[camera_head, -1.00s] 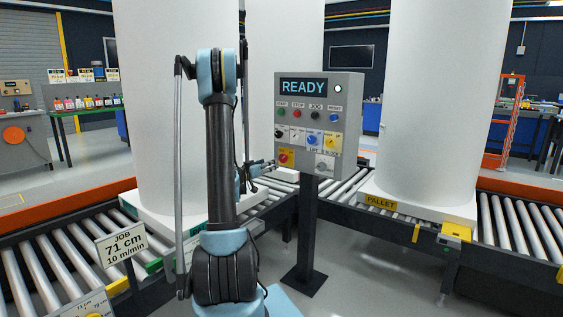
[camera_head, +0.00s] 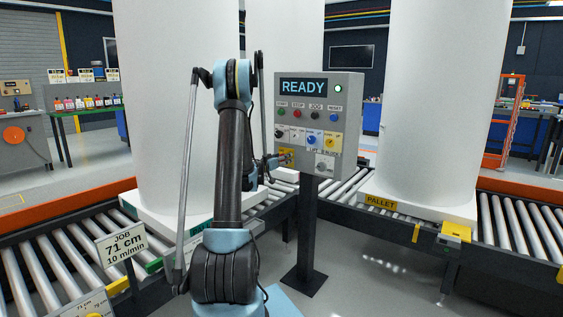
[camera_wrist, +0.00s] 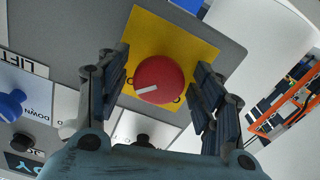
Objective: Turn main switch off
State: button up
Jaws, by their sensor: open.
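The main switch is a round red knob (camera_wrist: 159,79) with a white pointer mark, on a yellow plate (camera_wrist: 185,38) at a corner of the grey control panel. In the wrist view my gripper (camera_wrist: 160,90) is open, with one finger on each side of the knob; I cannot tell whether either touches it. In the head view my gripper (camera_head: 284,159) is at the lower left of the control panel (camera_head: 345,110) and hides the red knob. The panel's display (camera_head: 303,87) reads READY, and a round lamp at its right is lit pale.
A blue selector knob (camera_wrist: 10,104) and other panel controls lie beside the yellow plate. The panel stands on a dark post (camera_head: 308,235) between roller conveyors. Large white tanks (camera_head: 440,100) stand on both sides. A JOB sign (camera_head: 122,246) reads 71 cm, 10 m/min.

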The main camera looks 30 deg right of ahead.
jog(key=c, duration=1.1)
jog(key=shift+w+n, duration=0.1)
jog(key=shift+n, duration=0.4)
jog(key=n, duration=0.3)
jog(key=shift+a+n, duration=0.1)
jog(key=shift+n, duration=0.3)
jog(key=n, duration=0.4)
jog(key=shift+w+n, duration=0.1)
jog(key=shift+n, duration=0.2)
jog(key=n, duration=0.4)
jog(key=shift+f+n, duration=0.1)
jog(key=shift+n, duration=2.1)
